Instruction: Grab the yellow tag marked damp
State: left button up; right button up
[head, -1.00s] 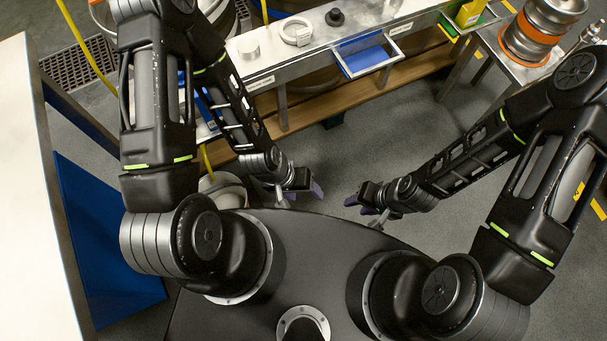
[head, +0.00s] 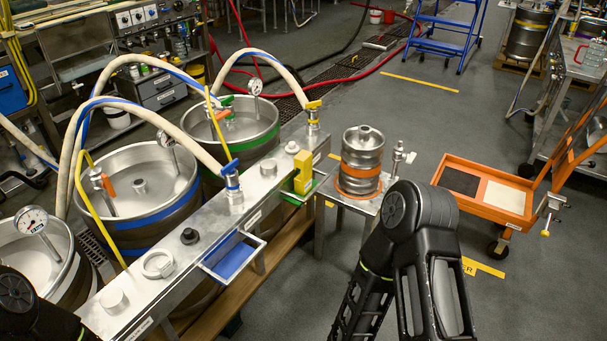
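I cannot make out a tag marked damp. A yellow upright piece (head: 303,172) stands at the right end of the steel bench (head: 215,225), by a green-edged tray (head: 291,200); no writing on it is legible. A blue-lined tray (head: 231,260) hangs at the bench's front edge. My arms show only in part, at the lower left and lower right. Neither gripper is in view.
Large open-topped steel tanks (head: 140,180) with hoses and gauges stand behind the bench. A small orange-banded keg (head: 361,160) stands on a side table. An orange cart (head: 482,205) is at the right. Grey floor (head: 400,110) is clear beyond the keg.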

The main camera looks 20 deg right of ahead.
aim_at(302, 161)
jog(key=i+l+z, duration=0.4)
jog(key=l+z, duration=0.15)
jog(key=i+j+z, duration=0.1)
jog(key=i+z, duration=0.3)
jog(key=i+j+z, duration=0.55)
jog(key=z, duration=0.2)
jog(key=i, duration=0.1)
